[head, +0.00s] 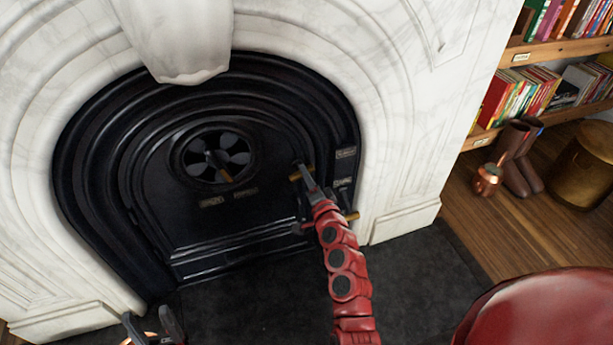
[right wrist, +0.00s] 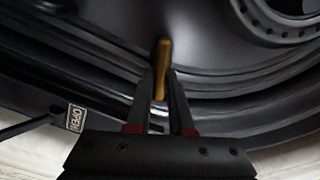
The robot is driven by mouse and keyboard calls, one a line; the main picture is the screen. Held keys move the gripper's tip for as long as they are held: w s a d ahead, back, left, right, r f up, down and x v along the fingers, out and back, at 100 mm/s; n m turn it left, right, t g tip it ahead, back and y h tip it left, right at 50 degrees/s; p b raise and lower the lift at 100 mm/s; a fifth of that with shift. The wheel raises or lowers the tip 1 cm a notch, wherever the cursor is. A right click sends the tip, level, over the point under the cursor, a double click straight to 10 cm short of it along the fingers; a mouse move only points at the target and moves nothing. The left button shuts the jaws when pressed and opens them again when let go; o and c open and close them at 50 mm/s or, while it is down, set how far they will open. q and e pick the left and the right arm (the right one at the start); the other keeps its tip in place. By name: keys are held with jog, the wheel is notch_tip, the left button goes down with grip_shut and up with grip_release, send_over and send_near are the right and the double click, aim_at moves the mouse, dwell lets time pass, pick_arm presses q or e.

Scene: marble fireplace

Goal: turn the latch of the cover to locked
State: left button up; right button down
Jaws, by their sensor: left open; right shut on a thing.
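The black arched cover (head: 155,200) fills the marble fireplace opening. Its latch has a brass handle (head: 296,176) on the right side, between two small label plates, and the handle also shows in the right wrist view (right wrist: 163,60). My right gripper (head: 307,178) is shut on this brass handle, and its fingers (right wrist: 160,95) lie on both sides of it in the right wrist view. The fingers and hand hide part of the latch. My left gripper (head: 153,322) is open and empty at the bottom left, away from the cover.
A round vent (head: 212,155) with a brass lever sits mid-cover. Label plates (head: 345,153) are on the cover's right; a second brass piece (head: 352,216) is lower. White marble (head: 410,120) surrounds it. Boots (head: 520,160), a copper pot (head: 487,178) and a red seat (head: 545,315) stand right.

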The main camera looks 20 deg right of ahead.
jog(key=shift+f+m, duration=0.15)
jog(key=shift+m, duration=0.95)
jog(key=shift+f+m, duration=0.1)
jog(key=shift+m, duration=1)
jog(key=shift+a, duration=0.1)
jog(key=c, duration=0.8)
grip_release()
jog(key=s+p, duration=0.1)
jog(key=s, duration=1.6)
jog(key=shift+s+d, duration=0.2)
jog(key=shift+d, duration=0.15)
